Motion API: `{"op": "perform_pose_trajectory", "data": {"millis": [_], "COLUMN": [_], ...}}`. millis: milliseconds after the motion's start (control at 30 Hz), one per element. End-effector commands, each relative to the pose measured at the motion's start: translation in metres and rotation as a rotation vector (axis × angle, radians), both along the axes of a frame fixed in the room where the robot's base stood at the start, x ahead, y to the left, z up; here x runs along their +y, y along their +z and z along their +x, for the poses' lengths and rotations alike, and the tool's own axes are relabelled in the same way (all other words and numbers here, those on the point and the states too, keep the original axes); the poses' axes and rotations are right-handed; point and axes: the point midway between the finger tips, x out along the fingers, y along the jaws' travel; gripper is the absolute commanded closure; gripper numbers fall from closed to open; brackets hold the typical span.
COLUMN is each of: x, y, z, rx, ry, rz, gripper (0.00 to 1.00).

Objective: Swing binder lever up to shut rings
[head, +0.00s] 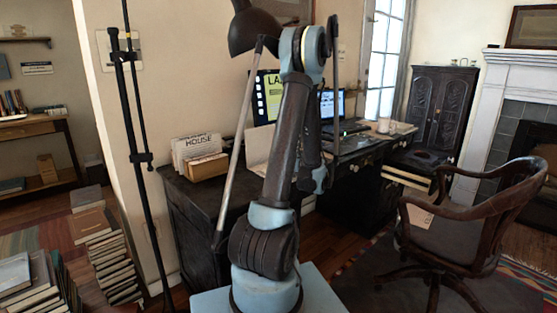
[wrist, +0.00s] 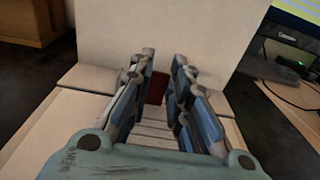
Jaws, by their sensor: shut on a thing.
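The binder (wrist: 205,32) is cream-coloured; one panel stands upright and a flatter part (wrist: 50,130) lies below it. In the head view its pale upright panel (head: 258,146) shows on the dark desk, partly behind my arm. My gripper (wrist: 163,60) is at the foot of the upright panel, with its fingers close together. A small dark red piece, seemingly the lever (wrist: 157,88), shows between the fingers. Their exact contact with it is hard to see. The rings cannot be made out. In the head view my arm hides the gripper tips.
The dark desk (head: 195,205) also bears a card box (head: 205,165) at left and a laptop (head: 345,125) at right. A lamp (head: 252,30) hangs above. A wooden chair (head: 450,215) stands at right. Book stacks (head: 110,260) stand on the floor at left.

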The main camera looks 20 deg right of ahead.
Motion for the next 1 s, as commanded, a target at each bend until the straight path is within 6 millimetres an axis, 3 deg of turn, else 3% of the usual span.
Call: {"op": "perform_pose_trajectory", "data": {"millis": [267,300,733,1000], "x": [0.0,0.0,-0.001,-0.013], "y": [-0.001,-0.001,0.0,0.003], "z": [0.0,0.0,-0.003,-0.033], "rx": [0.002,0.002,0.001,0.001], "ry": [0.0,0.0,-0.001,-0.004], "rz": [-0.001,-0.001,0.0,0.0], "gripper": [1.0,0.74,0.73,0.73]}}
